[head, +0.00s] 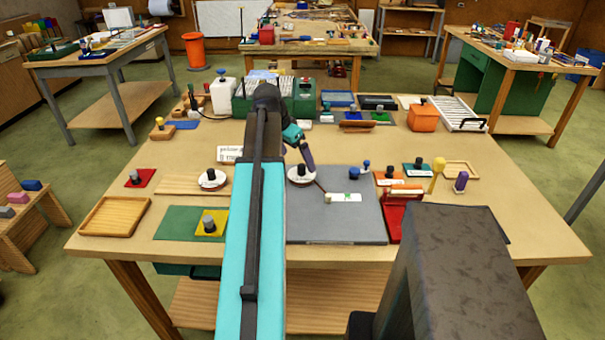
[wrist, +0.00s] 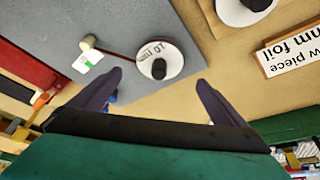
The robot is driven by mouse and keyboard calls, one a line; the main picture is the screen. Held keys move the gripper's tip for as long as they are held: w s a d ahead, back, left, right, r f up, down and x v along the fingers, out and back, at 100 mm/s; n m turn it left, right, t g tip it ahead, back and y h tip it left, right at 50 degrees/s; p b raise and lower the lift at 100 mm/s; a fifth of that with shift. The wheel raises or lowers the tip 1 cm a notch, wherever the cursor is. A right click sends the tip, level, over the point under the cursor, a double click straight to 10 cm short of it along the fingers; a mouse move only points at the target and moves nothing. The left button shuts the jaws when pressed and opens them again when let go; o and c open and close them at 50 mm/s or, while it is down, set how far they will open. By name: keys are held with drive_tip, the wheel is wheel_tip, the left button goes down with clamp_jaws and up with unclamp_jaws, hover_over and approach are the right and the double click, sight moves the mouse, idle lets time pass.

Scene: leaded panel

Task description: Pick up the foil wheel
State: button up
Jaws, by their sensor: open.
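Two white round wheels with black knobs lie on the workbench. One wheel (head: 301,176) sits at the grey mat's far left corner; a thin brown strip runs from it towards a small pale peg and a white card with a green mark. In the wrist view this wheel (wrist: 174,58) reads "10 mm" and appears between and beyond my fingertips. The other wheel (head: 212,180) lies to its left; it shows partly at the wrist view's top edge (wrist: 236,12). My gripper (head: 308,160) is open and empty (wrist: 159,78), close to the "10 mm" wheel, apparently above it.
A white sign (head: 229,154) stands behind the left wheel; its readable words include "piece" and "mm foil". A red tool (head: 403,212) lies at the grey mat's (head: 330,228) right edge. A green case (head: 250,104) and white bottle (head: 223,97) stand behind. A wooden tray (head: 114,231) is front left.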

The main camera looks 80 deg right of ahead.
sight(300, 166)
drive_tip(key=shift+x, duration=0.85)
drive_tip(key=shift+p+x, duration=1.1)
drive_tip(key=shift+x, duration=1.55)
drive_tip(key=shift+a, duration=0.15)
drive_tip(key=shift+c, duration=0.2)
drive_tip(key=c, duration=1)
